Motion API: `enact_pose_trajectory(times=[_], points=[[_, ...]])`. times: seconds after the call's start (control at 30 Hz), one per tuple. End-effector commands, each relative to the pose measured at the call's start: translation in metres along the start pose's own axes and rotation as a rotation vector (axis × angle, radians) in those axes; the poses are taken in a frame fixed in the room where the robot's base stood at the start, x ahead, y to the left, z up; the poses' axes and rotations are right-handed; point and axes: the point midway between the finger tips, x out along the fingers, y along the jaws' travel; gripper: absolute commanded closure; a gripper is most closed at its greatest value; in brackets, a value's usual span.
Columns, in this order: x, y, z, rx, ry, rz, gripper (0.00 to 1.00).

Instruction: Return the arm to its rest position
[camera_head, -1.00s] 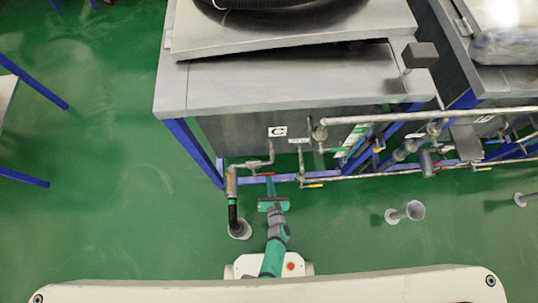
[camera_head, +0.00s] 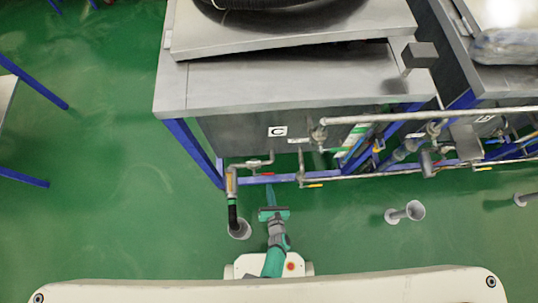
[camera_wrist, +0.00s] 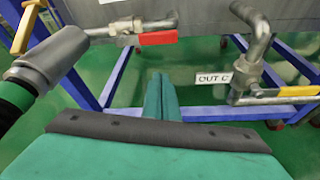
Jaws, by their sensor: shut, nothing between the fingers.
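My gripper (camera_head: 271,190) is in the lower middle of the head view, over the green floor in front of the steel tank marked C (camera_head: 215,85). Its teal fingers are together and empty; they also show in the wrist view (camera_wrist: 162,92). My arm is bent back close above my own base. In the wrist view, a red-handled valve (camera_wrist: 158,38) is ahead of and above the fingertips, apart from them. A label reading OUT C (camera_wrist: 214,79) hangs to the right of the fingers.
A grey pipe with a black hose (camera_head: 233,212) stands just left of my gripper. A floor drain pipe (camera_head: 404,212) is farther right. Open green floor (camera_head: 100,220) is on the left.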

Motion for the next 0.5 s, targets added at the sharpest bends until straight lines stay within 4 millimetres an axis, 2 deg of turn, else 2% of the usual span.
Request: enact_pose_trajectory(times=[0.23,0.5], points=[[-0.04,0.003,-0.001,-0.001,0.002,0.0,1.0],[-0.062,0.005,0.001,0.013,-0.002,-0.001,1.0]])
